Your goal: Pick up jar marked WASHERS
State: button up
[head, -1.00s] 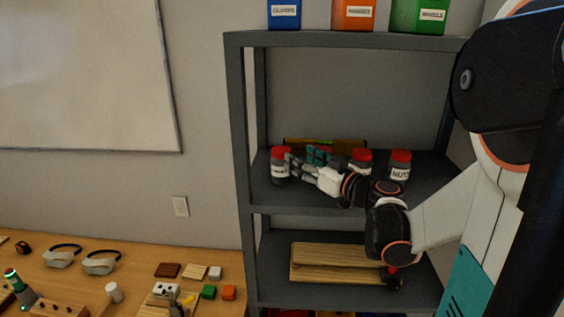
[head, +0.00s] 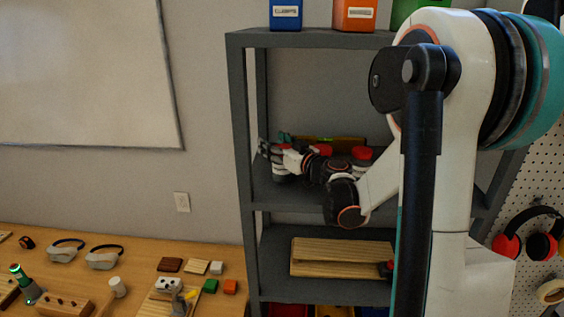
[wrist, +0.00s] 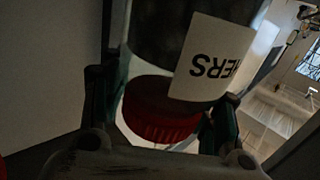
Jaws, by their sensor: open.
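The jar marked WASHERS (wrist: 222,62) fills the top middle of the wrist view, close to the camera. It appears upside down there, with its red lid low in the picture and a white label ending in "HERS". My gripper (wrist: 160,108) is open, with one finger on each side of the jar near the lid. I cannot tell whether either finger touches it. In the head view, my gripper (head: 274,150) is at the left end of the middle shelf and hides most of the leftmost jar (head: 281,178).
On the middle shelf (head: 285,195), two more red-lidded jars, one here (head: 362,153), stand to the right, partly behind my arm. The shelf's left post (head: 240,130) is close to my gripper. Wooden boards (head: 325,257) lie below.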

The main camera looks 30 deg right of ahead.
jog(key=shift+w, duration=0.2)
jog(key=shift+s, duration=0.15)
grip_shut()
dwell(0.6)
